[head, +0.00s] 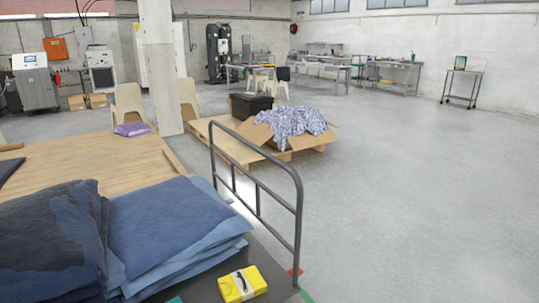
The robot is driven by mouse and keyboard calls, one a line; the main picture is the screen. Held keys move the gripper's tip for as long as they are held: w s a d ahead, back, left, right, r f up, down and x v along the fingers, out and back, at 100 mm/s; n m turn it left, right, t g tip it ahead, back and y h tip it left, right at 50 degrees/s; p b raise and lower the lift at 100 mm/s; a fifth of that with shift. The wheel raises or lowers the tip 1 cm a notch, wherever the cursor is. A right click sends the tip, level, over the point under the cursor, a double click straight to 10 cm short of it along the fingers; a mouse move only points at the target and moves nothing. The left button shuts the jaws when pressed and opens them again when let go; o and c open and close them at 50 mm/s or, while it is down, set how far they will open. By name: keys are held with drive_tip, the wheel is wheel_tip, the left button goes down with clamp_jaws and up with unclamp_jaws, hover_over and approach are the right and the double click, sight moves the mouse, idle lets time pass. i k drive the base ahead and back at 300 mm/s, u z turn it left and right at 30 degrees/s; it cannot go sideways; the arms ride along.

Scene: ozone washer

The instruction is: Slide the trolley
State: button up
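A trolley with a dark flat deck (268,271) stands in the near foreground, cut off by the bottom edge of the head view. Its grey tubular handle (297,215) rises upright along its right side. Stacks of folded dark blue denim (165,225) lie on the left of the deck. A yellow packet (242,285) with a white band lies near the handle's foot. The wheels are out of sight. My gripper is not in view.
A wooden table (75,160) with a purple packet (132,129) stands behind the denim. Beyond the handle, a pallet (240,150) holds an open cardboard box of patterned cloth (292,122) and a black crate. A pillar (160,70) rises behind. The grey floor (420,190) at right is clear.

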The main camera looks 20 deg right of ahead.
sight(66, 243)
drive_tip(key=i, duration=0.85)
drive_tip(key=u, duration=0.05)
